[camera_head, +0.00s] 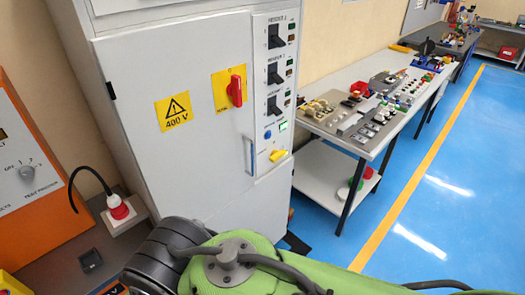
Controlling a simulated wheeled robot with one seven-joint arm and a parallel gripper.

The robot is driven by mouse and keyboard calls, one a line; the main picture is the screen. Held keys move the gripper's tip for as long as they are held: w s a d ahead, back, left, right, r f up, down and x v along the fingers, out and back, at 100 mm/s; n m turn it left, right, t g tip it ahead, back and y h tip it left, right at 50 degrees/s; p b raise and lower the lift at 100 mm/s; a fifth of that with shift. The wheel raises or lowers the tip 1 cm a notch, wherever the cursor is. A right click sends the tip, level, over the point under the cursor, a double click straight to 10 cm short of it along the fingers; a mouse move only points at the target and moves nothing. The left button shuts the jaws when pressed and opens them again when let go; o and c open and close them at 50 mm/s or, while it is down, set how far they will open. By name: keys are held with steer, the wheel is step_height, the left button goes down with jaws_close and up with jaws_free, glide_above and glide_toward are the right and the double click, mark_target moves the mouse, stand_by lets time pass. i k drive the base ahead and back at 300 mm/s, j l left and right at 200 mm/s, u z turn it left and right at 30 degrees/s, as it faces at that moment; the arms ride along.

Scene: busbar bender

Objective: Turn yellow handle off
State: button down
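A small yellow handle (277,155) sits low on the control strip of the grey cabinet (190,60), just below a blue button (268,134) and a lit green button (283,127). It lies tilted a little from horizontal. A red rotary handle (235,91) on a yellow plate (222,92) is on the cabinet door, up and left of it. My green arm crosses the bottom of the view, below and in front of the cabinet. My gripper is not in view.
Black switches (275,73) line the strip above the yellow handle. A metal door pull (251,155) is beside it. An orange test unit (35,170) and a red-white plug (118,208) stand left. A workbench (340,80) with parts stands right. Blue floor (440,210) is clear.

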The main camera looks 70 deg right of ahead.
mark_target(276, 155)
steer(key=z, duration=2.5)
steer(key=i+j, duration=0.1)
steer(key=i, duration=0.3)
steer(key=i+z, duration=0.1)
steer(key=i, duration=0.3)
